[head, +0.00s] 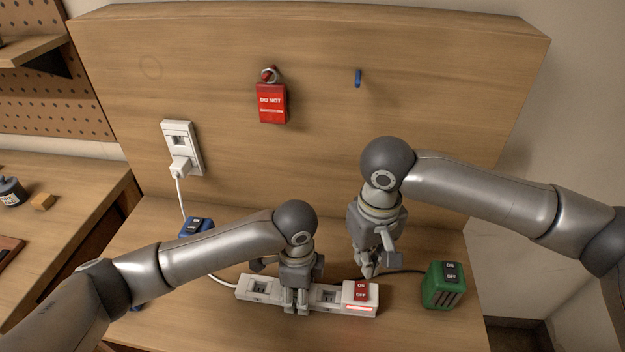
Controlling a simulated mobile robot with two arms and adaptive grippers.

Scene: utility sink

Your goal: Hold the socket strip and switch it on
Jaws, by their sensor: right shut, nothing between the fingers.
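The white socket strip (331,297) lies on the wooden worktop. Its right end carries a red rocker switch (361,291) marked ON and OFF, and a red strip at its front edge glows. My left gripper (296,304) is down over the middle of the strip, its fingers against the strip and hiding part of it; it appears closed on it. My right gripper (369,274) is shut and empty, its fingertips pointing down just behind and above the switch end. Whether it touches the strip is unclear.
A green switch box (444,286) stands at the right, with a dark cable. A blue box (196,228) is partly behind my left arm. A wall outlet (182,141) holds a white plug. A red tag (271,103) and blue hook (358,78) are on the back panel.

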